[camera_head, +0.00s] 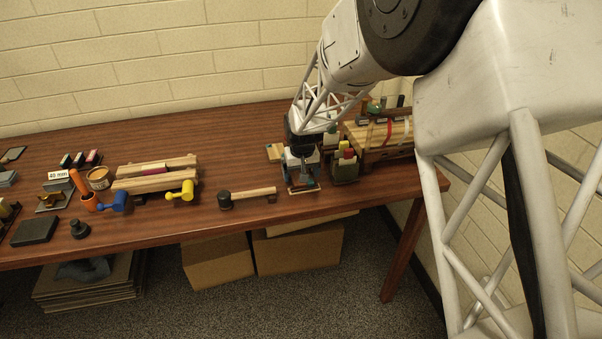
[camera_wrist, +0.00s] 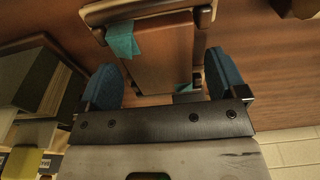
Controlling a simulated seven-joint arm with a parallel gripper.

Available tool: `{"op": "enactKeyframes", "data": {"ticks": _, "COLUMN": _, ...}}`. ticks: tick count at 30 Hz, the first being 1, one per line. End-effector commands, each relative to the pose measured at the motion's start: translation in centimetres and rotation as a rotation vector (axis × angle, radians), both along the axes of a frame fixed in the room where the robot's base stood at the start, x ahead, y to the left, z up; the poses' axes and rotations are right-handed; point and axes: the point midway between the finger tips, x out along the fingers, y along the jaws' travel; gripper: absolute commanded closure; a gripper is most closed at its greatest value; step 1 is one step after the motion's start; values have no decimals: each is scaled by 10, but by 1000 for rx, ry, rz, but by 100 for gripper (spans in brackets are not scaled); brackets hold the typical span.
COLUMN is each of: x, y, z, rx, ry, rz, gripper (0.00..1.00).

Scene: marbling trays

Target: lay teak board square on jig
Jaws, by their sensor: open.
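My gripper (camera_head: 302,168) is low over the right part of the bench, in front of the wall. In the wrist view its two blue fingers (camera_wrist: 162,78) are spread apart, one on each side of a flat brown board that looks like the teak board (camera_wrist: 168,58). Gaps show beside the board, so it is not gripped. A frame with a pale crossbar (camera_wrist: 150,9), apparently the jig, lies at the board's far end. Teal strips (camera_wrist: 122,40) show at the board's edge. In the head view my gripper hides most of this, and whether the board sits square is unclear.
A mallet (camera_head: 247,196) lies to the left. Wooden planks (camera_head: 155,182) and several tools are farther left.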

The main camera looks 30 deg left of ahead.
Motion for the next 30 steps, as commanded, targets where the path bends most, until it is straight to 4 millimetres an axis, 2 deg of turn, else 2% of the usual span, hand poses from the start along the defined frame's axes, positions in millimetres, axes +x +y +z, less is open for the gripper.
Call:
{"op": "enactKeyframes", "data": {"ticks": 8, "x": -1, "y": -1, "z": 21, "rx": 1, "ry": -1, "rz": 0, "gripper": 9}}
{"op": "enactKeyframes", "data": {"ticks": 24, "x": -8, "y": -8, "z": 101, "rx": 1, "ry": -1, "rz": 0, "gripper": 9}}
{"op": "enactKeyframes", "data": {"ticks": 30, "x": -10, "y": -10, "z": 117, "rx": 1, "ry": -1, "rz": 0, "gripper": 9}}
